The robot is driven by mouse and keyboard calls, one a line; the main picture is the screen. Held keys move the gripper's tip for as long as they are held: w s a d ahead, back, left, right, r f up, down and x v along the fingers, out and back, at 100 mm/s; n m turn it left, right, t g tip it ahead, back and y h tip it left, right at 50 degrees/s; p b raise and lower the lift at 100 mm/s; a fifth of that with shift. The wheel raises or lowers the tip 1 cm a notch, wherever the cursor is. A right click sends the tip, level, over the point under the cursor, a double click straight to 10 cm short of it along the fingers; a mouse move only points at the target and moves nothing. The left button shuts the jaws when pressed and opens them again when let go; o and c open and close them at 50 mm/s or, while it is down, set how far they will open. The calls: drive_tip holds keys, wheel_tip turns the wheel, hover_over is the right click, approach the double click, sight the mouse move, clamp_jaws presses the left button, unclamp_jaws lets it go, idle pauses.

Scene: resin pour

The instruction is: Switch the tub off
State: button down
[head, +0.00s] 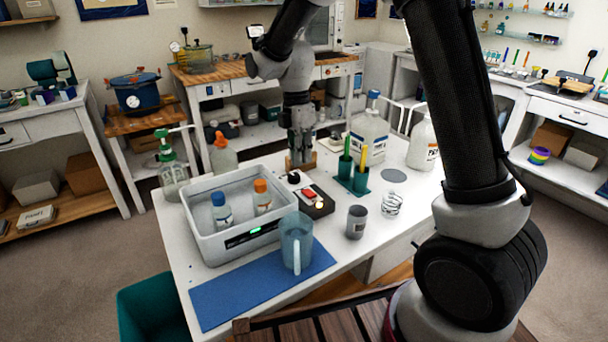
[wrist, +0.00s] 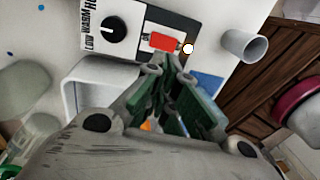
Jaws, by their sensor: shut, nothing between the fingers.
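The tub (head: 207,247) is a pale grey open box on the white table, with a lit green display on its front and two bottles inside. A small dark control box (head: 321,210) stands just right of it. The box has a black knob (wrist: 112,30) marked LOW, WARM and a partly cut-off word, a red rocker switch (wrist: 163,42) and a glowing lamp (wrist: 188,48). My gripper (head: 300,160) is shut and empty, pointing down by the box. In the wrist view the fingertips (wrist: 170,66) appear beside the red switch; contact cannot be told.
A clear blue jug (head: 296,243) stands on a blue mat (head: 230,298) in front of the tub. Pump bottles (head: 172,170) stand behind the tub.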

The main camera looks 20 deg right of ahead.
sight(307, 200)
drive_tip(key=r, duration=0.5)
drive_tip(key=shift+w, duration=0.3)
drive_tip(key=s+f, duration=0.1)
drive_tip(key=f, duration=0.3)
drive_tip(key=s+f, duration=0.1)
drive_tip(key=f, duration=0.3)
drive_tip(key=s+f, duration=0.1)
drive_tip(key=f, duration=0.4)
drive_tip(key=shift+d+f, duration=0.1)
drive_tip(key=shift+d, duration=0.2)
drive_tip(key=shift+s+f, duration=0.1)
drive_tip(key=shift+f, duration=0.1)
drive_tip(key=shift+s+f, duration=0.2)
drive_tip(key=shift+f, duration=0.15)
drive_tip(key=shift+w, duration=0.15)
